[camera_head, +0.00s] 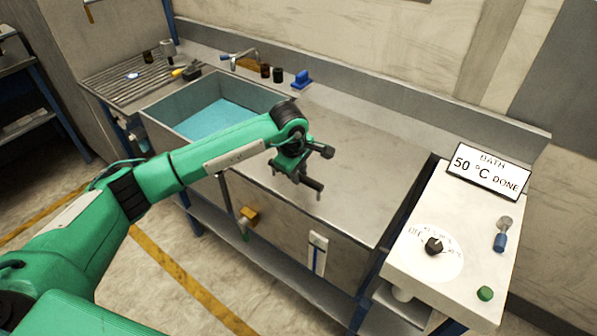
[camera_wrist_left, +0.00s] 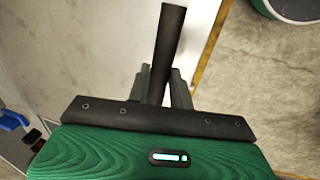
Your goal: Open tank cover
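The tank (camera_head: 163,128) is an open grey tub with blue liquid, left of centre in the head view. A flat steel top (camera_head: 357,160), seemingly the cover, lies level to the right of the liquid. A dark bar handle (camera_head: 314,185) stands near its front left part. My left gripper (camera_head: 291,168) reaches it from the left. In the left wrist view the dark bar (camera_wrist_left: 168,45) runs between the two grey fingers, which sit close against both sides of it. The fingertips are partly hidden in the head view. My right gripper is not in view.
A white control panel (camera_head: 415,272) with a dark knob and green button stands at the right. Its sign (camera_head: 487,172) reads "BATH 50 °C DONE". A tap (camera_head: 238,58), small bottles and a blue object (camera_head: 301,80) line the back ledge.

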